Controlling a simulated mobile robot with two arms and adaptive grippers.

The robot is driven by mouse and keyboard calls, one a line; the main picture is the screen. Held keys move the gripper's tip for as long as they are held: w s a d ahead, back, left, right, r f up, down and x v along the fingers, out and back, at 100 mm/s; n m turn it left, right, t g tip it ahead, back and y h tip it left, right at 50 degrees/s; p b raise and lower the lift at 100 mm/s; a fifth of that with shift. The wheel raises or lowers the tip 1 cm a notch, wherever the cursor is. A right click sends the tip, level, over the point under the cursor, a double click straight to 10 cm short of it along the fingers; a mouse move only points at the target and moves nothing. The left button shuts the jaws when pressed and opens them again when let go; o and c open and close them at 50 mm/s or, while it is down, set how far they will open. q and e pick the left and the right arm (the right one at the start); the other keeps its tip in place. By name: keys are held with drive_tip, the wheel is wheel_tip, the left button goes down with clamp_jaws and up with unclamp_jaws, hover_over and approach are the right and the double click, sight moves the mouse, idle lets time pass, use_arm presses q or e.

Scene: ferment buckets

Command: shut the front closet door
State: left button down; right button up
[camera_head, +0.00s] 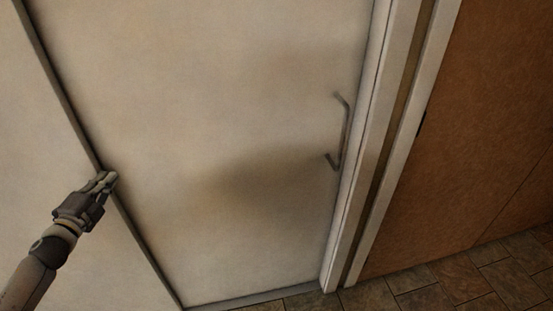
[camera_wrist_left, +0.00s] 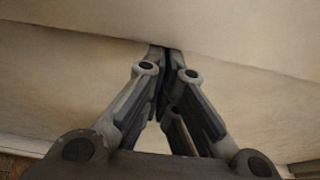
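The closet door (camera_head: 240,130) is a large cream panel filling the middle of the head view. Its grey bar handle (camera_head: 342,135) is on its right side, close to the white door post. My left gripper (camera_head: 108,178) is at the dark edge strip on the panel's left side, far from the handle. In the left wrist view its fingertips (camera_wrist_left: 160,52) come together with nothing visible between them, close to a pale surface. I cannot tell whether they touch it. I cannot tell if the door is fully shut. My right gripper is not in view.
A white post (camera_head: 360,150) stands right of the door. Beyond it is a brown panel (camera_head: 470,130). Dark tiled floor (camera_head: 440,290) shows at the bottom right and looks clear. Another pale panel (camera_head: 40,130) lies left of the dark strip.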

sight(59, 183)
use_arm(q)
drive_tip(key=s+a, duration=0.1)
drive_tip(key=a, duration=0.3)
drive_tip(key=s+a+b, duration=0.1)
drive_tip(key=a, duration=0.3)
drive_tip(key=s+a+b, duration=0.1)
drive_tip(key=a, duration=0.3)
drive_tip(key=shift+s, duration=0.15)
drive_tip(key=shift+s+a+b, duration=0.15)
drive_tip(key=shift+a+b, duration=0.15)
drive_tip(key=shift+a, duration=0.1)
drive_tip(key=shift+a+r, duration=0.1)
drive_tip(key=shift+r, duration=0.05)
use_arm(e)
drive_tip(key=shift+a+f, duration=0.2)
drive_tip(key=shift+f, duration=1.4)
